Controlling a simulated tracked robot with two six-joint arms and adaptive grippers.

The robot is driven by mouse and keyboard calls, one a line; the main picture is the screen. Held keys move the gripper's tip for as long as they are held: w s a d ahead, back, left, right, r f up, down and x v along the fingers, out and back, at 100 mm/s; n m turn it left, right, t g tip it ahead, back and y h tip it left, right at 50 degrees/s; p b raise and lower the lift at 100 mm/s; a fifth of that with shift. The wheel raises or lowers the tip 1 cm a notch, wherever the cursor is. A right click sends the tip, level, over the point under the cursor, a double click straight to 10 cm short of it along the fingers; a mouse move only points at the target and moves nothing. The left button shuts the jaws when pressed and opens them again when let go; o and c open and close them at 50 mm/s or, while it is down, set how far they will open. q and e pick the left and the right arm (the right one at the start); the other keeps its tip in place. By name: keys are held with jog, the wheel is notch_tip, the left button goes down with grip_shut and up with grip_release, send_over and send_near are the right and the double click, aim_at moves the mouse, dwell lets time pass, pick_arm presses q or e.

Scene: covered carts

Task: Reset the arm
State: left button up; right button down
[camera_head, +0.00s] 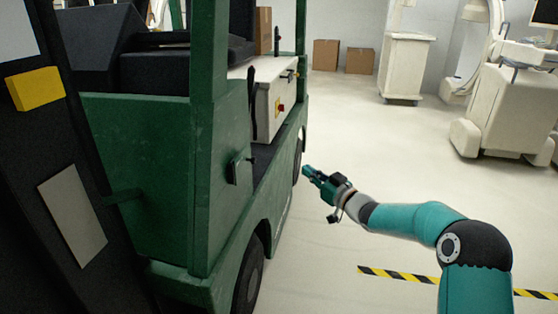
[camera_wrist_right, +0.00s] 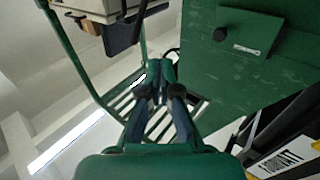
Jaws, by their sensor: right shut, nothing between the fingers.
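My right arm comes in from the lower right in the head view, teal with dark joints. Its gripper (camera_head: 309,174) points left toward the side of a green covered cart (camera_head: 150,150), with a visible gap at the wheel side. The right gripper is shut and empty. In the right wrist view the two fingers (camera_wrist_right: 160,92) meet, with the cart's green panel (camera_wrist_right: 225,60) and slatted part beyond them. My left gripper is not in view.
The cart has a dark seat and a light box (camera_head: 273,95) with a red button. Cardboard boxes (camera_head: 326,54) stand at the back wall. A white cabinet (camera_head: 403,66) and medical machine (camera_head: 507,105) stand right. Yellow-black tape (camera_head: 400,275) marks the floor. Floor between is clear.

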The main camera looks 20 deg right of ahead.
jog(key=s+a+f+m+g, duration=0.1)
jog(key=s+a+f+g, duration=0.1)
jog(key=s+a+f, duration=0.5)
jog(key=a+f+m+g, duration=0.2)
jog(key=a+f+g, duration=0.15)
jog(key=f, duration=0.65)
jog(key=s+a+f+m+g, duration=0.1)
jog(key=s+a+f, duration=0.4)
jog(key=f, duration=0.4)
jog(key=s+a+f+m+g+h, duration=0.1)
jog(key=s+a+f+g, duration=0.2)
jog(key=s+f, duration=0.3)
jog(key=s+a+f+m+g, duration=0.15)
jog(key=s+f, duration=0.25)
jog(key=s, duration=0.4)
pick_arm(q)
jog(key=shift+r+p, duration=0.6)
pick_arm(e)
jog(key=s+a+f+g, duration=0.15)
jog(key=s+g, duration=0.45)
jog(key=s, duration=1)
pick_arm(q)
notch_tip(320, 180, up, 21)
jog(key=p, duration=2.1)
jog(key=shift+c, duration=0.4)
pick_arm(e)
notch_tip(320, 180, up, 20)
jog(key=shift+d+n+h, duration=0.2)
jog(key=shift+n+h, duration=0.2)
jog(key=shift+n, duration=0.05)
